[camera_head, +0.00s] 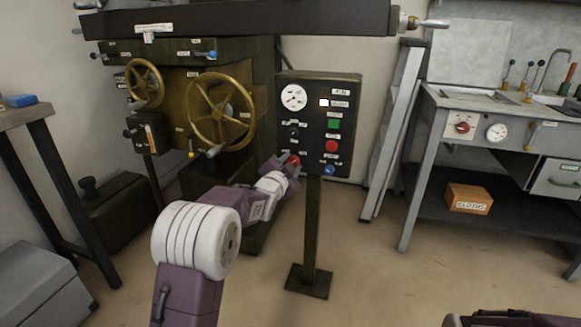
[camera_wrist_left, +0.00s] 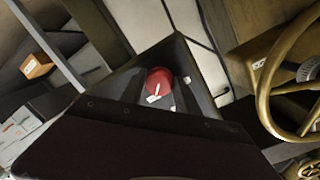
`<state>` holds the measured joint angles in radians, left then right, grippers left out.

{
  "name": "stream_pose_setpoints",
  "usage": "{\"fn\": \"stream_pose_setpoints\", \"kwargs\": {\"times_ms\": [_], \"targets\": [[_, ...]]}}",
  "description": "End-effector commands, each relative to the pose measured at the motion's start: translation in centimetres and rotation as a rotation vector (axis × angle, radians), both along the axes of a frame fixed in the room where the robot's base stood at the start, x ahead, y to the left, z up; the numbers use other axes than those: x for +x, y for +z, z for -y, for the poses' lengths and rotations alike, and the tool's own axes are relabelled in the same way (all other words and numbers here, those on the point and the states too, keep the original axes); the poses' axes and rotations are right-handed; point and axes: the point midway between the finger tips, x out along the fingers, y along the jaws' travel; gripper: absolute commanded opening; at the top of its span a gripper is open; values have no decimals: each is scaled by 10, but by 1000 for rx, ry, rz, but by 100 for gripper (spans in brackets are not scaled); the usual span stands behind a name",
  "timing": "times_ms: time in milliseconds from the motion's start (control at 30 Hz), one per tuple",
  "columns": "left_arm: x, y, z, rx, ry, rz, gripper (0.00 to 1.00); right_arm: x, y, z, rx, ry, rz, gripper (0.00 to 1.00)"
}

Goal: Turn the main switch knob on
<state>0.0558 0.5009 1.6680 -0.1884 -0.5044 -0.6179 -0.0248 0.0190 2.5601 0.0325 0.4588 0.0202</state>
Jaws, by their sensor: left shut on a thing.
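The main switch knob (camera_head: 294,160) is a red knob at the lower left of the dark control panel (camera_head: 345,83) on a post. In the left wrist view the knob (camera_wrist_left: 159,80) is round and red with a white pointer mark, which stands slightly tilted. My left gripper (camera_head: 289,165) is at the panel's lower left corner, shut on the knob. Its fingertips are small and partly hidden in the head view. My right gripper does not show; only part of my purple and dark body or arm is at the bottom right edge.
The panel also carries a gauge (camera_head: 293,97), a green button (camera_head: 333,124), a red button (camera_head: 331,146) and a blue knob (camera_head: 329,170). A machine with a brass handwheel (camera_head: 190,112) stands close on the left. A bench (camera_head: 431,100) with another red knob (camera_head: 463,127) is at right.

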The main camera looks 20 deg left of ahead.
Motion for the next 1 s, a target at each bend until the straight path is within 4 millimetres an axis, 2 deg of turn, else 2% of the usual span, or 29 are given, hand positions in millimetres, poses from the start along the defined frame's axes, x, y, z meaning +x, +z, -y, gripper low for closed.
{"fn": "stream_pose_setpoints", "kwargs": {"times_ms": [567,600,667,1000], "targets": [[0,1,1,31,-1,3,0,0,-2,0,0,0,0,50],[0,1,1,31,-1,3,43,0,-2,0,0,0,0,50],[0,1,1,31,-1,3,59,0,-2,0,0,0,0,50],[-1,1,0,29,-1,2,59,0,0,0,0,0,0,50]]}}
